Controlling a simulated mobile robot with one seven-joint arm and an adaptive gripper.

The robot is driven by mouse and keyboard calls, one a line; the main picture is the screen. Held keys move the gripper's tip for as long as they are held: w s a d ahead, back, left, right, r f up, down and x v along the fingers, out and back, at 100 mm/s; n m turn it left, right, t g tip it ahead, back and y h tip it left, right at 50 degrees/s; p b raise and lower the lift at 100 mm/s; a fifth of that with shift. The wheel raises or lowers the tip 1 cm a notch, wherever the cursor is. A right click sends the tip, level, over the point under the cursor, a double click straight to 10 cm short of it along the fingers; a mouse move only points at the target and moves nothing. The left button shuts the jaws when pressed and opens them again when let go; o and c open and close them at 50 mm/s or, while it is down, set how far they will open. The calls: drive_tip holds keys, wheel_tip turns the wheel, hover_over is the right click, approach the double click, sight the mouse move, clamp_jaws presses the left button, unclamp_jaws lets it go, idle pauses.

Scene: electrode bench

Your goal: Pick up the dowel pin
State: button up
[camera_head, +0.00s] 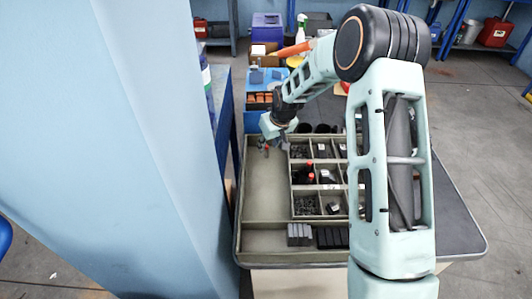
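My gripper (265,147) points down over the far left part of the shallow grey-beige tray (262,200) on the bench. It is left of the compartment grid, near the tray's far edge. The fingers look very small here, and I cannot tell whether they are open or shut or hold anything. I cannot make out a dowel pin; it may be hidden by the gripper or too small to see.
The divided grid (291,190) holds several dark small parts and red-tipped items. Grey blocks (299,234) and black blocks (333,238) lie at the tray's front. A blue bin (252,121) stands behind. A pale blue pillar (150,150) rises at left. The tray's left strip looks clear.

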sight(267, 147)
drive_tip(key=shift+w+p+x, duration=0.2)
drive_tip(key=shift+p+x, duration=0.2)
drive_tip(key=shift+x, duration=2.2)
drive_tip(key=shift+r, duration=0.1)
clamp_jaws()
